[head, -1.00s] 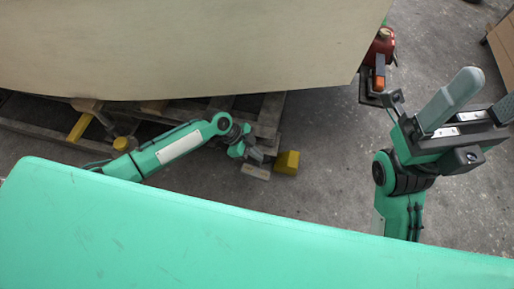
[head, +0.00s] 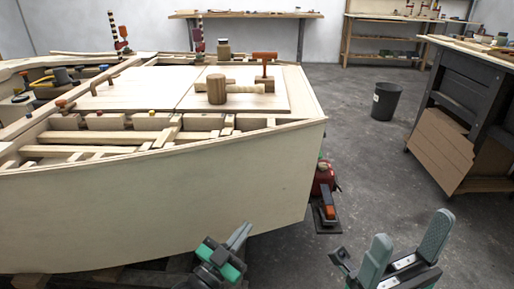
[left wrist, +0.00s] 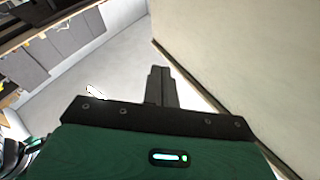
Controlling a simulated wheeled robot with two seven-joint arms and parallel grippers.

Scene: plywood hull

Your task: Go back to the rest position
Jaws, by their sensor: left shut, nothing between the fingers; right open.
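My left gripper (head: 240,236) is at the bottom middle of the head view, in front of the pale side of the plywood hull (head: 170,210). Its fingers are together and hold nothing. In the left wrist view the closed fingers (left wrist: 160,85) point up the picture, with a pale wall-like surface at the right. My right gripper (head: 410,236) is at the bottom right of the head view, over the grey floor. Its two fingers stand apart with nothing between them. Most of both arms is outside the head view.
A wooden mallet (head: 217,90) and a red-orange tool (head: 264,64) are on the hull's deck. A red machine (head: 322,180) stands by the hull's right end. A black bin (head: 385,101) and a dark workbench (head: 462,105) stand at the right. The floor between is clear.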

